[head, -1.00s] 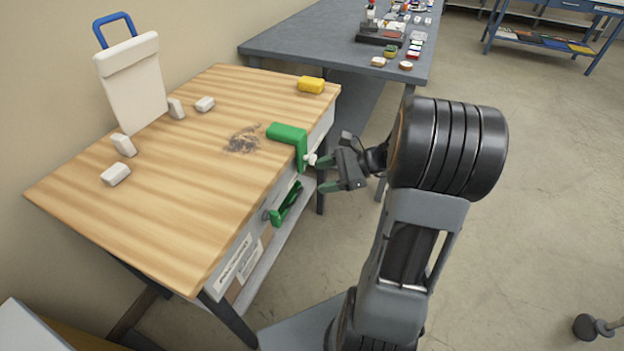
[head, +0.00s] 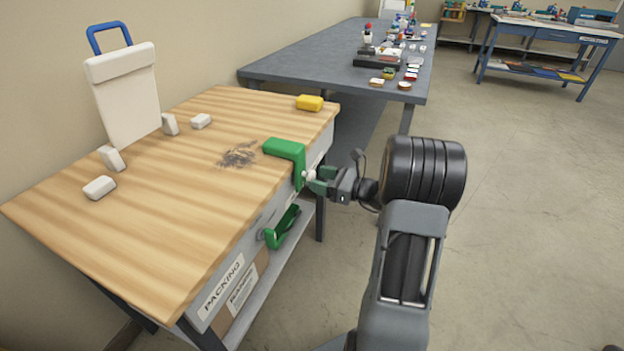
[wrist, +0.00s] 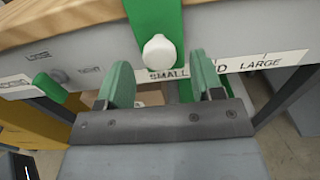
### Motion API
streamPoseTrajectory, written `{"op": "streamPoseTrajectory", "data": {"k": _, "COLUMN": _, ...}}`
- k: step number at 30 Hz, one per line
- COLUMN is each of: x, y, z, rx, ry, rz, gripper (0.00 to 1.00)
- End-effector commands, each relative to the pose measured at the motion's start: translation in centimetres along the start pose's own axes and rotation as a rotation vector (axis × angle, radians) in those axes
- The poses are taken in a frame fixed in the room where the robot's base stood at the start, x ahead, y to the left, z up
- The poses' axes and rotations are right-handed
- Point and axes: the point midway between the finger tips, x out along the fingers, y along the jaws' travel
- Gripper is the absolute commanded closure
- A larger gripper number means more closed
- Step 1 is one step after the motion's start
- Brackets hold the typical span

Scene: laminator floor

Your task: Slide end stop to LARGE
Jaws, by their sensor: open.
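The end stop is a green bracket (head: 286,150) hooked over the workbench's front edge. It has a white knob (head: 308,176) on its face. In the wrist view the green bracket (wrist: 153,18) hangs down with the knob (wrist: 160,52) in the middle. A label strip (wrist: 235,66) behind it reads SMALL, a partly hidden word ending in D, and LARGE to the right. The knob is at SMALL. My gripper (head: 320,182) is open in front of the knob. In the wrist view its green fingers (wrist: 163,78) stand left and right of the knob, apart from it.
A green lever (head: 283,227) is on the bench front, left of the stop; LOOSE and TIGHT marks show near it in the wrist view. White blocks, a yellow block (head: 310,103) and dark scraps (head: 238,155) lie on the benchtop (head: 180,210). A grey table (head: 330,55) stands behind.

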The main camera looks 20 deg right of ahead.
Motion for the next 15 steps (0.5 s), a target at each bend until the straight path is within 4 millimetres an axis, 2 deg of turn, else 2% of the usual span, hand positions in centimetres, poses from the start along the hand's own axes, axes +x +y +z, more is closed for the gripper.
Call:
{"op": "streamPoseTrajectory", "data": {"k": 1, "x": 0.8, "y": 0.1, "z": -0.1, "rx": -0.001, "ry": 0.0, "rz": 0.004, "gripper": 0.39}}
{"op": "streamPoseTrajectory", "data": {"k": 6, "x": 2.4, "y": 0.0, "z": -0.1, "rx": -0.002, "ry": 0.001, "rz": 0.002, "gripper": 0.39}}
{"op": "streamPoseTrajectory", "data": {"k": 15, "x": 3.2, "y": 0.0, "z": 0.0, "rx": 0.0, "ry": 0.0, "rz": 0.0, "gripper": 0.39}}
